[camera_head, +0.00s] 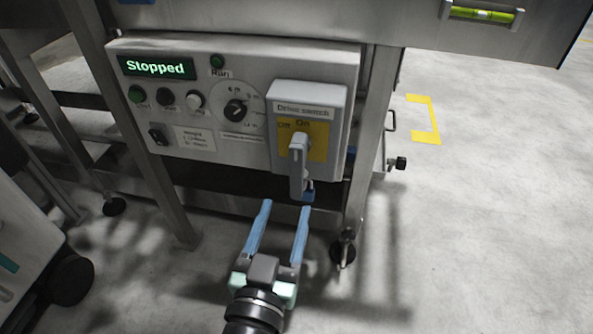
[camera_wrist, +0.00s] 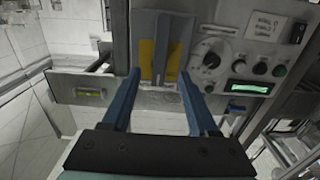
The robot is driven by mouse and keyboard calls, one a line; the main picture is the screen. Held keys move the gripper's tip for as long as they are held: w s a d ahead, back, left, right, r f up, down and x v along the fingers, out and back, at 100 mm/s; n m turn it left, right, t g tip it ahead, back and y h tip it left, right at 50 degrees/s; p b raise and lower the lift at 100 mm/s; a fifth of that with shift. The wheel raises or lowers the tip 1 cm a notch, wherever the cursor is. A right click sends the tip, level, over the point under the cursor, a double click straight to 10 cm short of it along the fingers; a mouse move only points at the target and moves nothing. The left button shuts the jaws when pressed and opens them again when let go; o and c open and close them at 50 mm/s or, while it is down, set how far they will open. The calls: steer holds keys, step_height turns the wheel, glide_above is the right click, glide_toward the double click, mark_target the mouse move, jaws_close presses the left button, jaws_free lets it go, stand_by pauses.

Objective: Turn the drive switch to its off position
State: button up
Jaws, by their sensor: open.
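The drive switch (camera_head: 333,130) is a grey box with a yellow plate on the right end of the control panel. Its plate carries "Off" at the left and "On" at the top. The grey handle (camera_head: 297,170) stands in line with "On", its long lever reaching down in the picture. My gripper (camera_head: 286,206), with blue fingers, is open and empty just below and in front of the handle's lower end, apart from it. In the wrist view the yellow plate (camera_wrist: 147,58) and the handle show between the spread fingers (camera_wrist: 160,73).
The panel's display (camera_head: 157,67) reads "Stopped". A dial (camera_head: 235,110), several push buttons and a rocker switch (camera_head: 158,136) sit left of the drive switch. A metal frame leg (camera_head: 367,150) stands close on its right. Open floor lies farther right.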

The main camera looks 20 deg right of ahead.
mark_target(296, 175)
steer(key=b+x, duration=0.1)
steer(key=x, duration=0.9)
jaws_close()
stand_by(1.2)
